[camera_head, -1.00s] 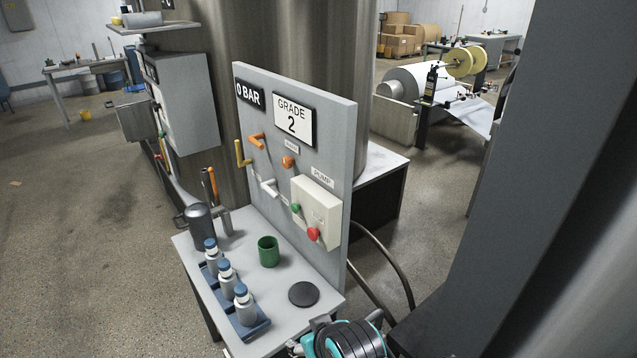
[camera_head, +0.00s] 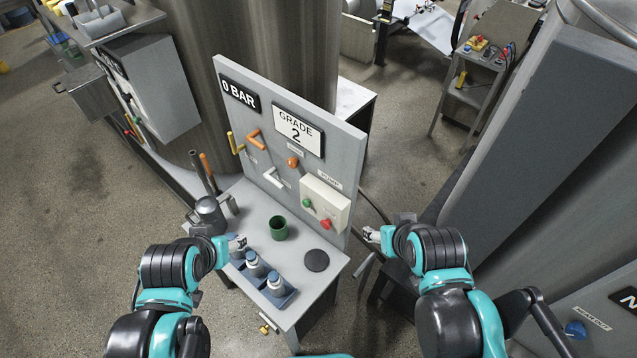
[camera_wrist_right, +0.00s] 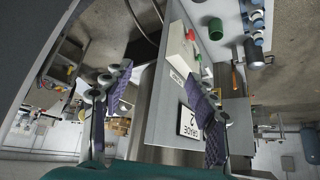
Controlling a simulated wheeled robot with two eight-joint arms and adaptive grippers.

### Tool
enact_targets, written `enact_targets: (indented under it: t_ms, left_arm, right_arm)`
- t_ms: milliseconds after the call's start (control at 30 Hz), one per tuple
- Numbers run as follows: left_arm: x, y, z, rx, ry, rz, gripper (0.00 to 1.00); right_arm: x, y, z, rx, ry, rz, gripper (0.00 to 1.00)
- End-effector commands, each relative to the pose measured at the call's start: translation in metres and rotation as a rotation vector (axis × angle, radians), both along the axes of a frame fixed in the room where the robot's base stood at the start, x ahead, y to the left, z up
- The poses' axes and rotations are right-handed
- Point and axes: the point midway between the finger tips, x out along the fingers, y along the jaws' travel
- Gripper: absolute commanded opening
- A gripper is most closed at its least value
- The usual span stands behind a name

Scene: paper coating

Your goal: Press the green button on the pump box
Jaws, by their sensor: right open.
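The cream pump box (camera_head: 325,196) is on the upright grey panel (camera_head: 225,135), under a "PUMP" label. Its green button (camera_head: 306,203) is on the left and its red button (camera_head: 326,224) on the right. The right wrist view shows the box (camera_wrist_right: 178,50) with the green button (camera_wrist_right: 198,57) and red button (camera_wrist_right: 191,33). My right gripper (camera_head: 371,235) is right of the panel, apart from the box. In the right wrist view this gripper (camera_wrist_right: 155,80) is open and empty. My left gripper (camera_head: 240,243) is by the bottle tray; its jaw opening is unclear.
On the panel's shelf (camera_head: 318,284) are a green cup (camera_head: 278,228), a black disc (camera_head: 316,260) and a blue tray (camera_head: 286,298) with bottles. Orange, yellow and white handles stick out of the panel. A grey column (camera_head: 540,120) stands at right.

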Motion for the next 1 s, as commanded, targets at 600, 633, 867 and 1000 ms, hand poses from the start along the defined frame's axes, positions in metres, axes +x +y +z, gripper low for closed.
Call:
enact_targets:
  t_ms: [600, 633, 867, 1000]
  left_arm:
    - [-0.0004, 0.0001, -0.0001, 0.0, 0.0, 0.0, 0.58]
    - [-0.0004, 0.0001, -0.0001, 0.0, 0.0, 0.0, 0.58]
    - [-0.0004, 0.0001, 0.0001, 0.0, 0.0, 0.0, 0.58]
    - [-0.0004, 0.0001, 0.0001, 0.0, 0.0, 0.0, 0.58]
  right_arm:
    - [-0.0003, 0.0001, 0.0, 0.0, 0.0, 0.0, 0.0]
    - [-0.0003, 0.0001, 0.0, 0.0, 0.0, 0.0, 0.0]
    - [-0.0003, 0.0001, 0.0001, 0.0, 0.0, 0.0, 0.0]
    - [-0.0003, 0.0001, 0.0002, 0.0, 0.0, 0.0, 0.0]
